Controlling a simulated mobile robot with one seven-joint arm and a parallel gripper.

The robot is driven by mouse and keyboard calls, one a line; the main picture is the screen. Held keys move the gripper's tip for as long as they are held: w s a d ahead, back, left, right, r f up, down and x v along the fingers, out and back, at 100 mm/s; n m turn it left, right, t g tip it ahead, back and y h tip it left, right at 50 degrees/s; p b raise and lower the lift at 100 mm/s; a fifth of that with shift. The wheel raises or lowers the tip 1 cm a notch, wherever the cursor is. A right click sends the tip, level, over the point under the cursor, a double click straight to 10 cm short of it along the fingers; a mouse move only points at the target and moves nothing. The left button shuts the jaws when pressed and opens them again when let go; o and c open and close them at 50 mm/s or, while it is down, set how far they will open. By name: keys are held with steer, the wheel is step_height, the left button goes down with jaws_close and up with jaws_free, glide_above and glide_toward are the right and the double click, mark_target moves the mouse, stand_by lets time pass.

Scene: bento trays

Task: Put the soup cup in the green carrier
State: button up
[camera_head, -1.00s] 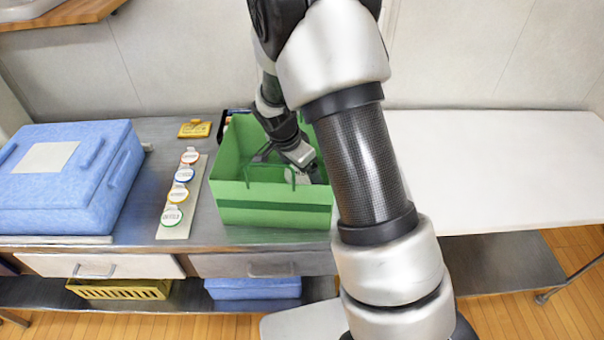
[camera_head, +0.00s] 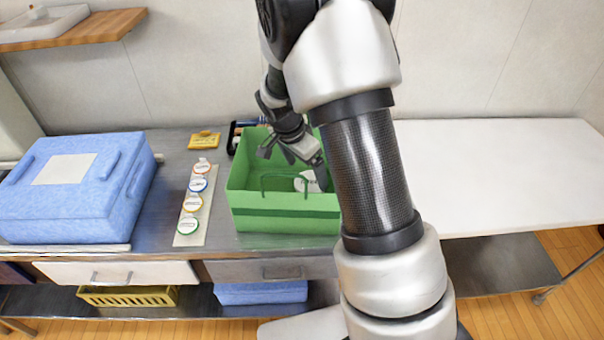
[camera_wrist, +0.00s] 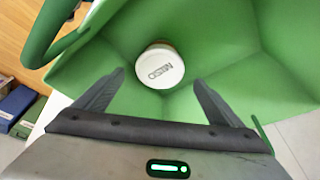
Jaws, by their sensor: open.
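The green carrier (camera_head: 285,212) stands on the counter, its open top facing up and its handle at the front. In the head view my gripper (camera_head: 296,160) is over the carrier. My arm hides the carrier's right end.
A blue insulated box (camera_head: 75,200) stands at the left. A strip with several round labelled tags (camera_head: 193,213) lies between box and carrier. A small yellow item (camera_head: 203,140) and a dark-edged tray (camera_head: 236,135) lie behind. The white counter (camera_head: 490,180) at the right is clear.

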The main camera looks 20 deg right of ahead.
steer(key=s+a+r+n+t+y, duration=0.1)
steer(key=s+r+n, duration=0.3)
steer(key=s+r, duration=0.55)
steer(key=s+a+r+n+t+y, duration=0.1)
steer(key=s+r+n+t, duration=0.15)
steer(key=s+r, duration=0.65)
steer(key=s+a+r+n+y, duration=0.1)
steer(key=s+r+n, duration=0.4)
steer(key=s+n, duration=0.1)
steer(key=shift+s+r, duration=0.35)
steer(key=shift+s, duration=0.4)
steer(key=shift+a+t, duration=0.15)
steer(key=shift+t, duration=0.1)
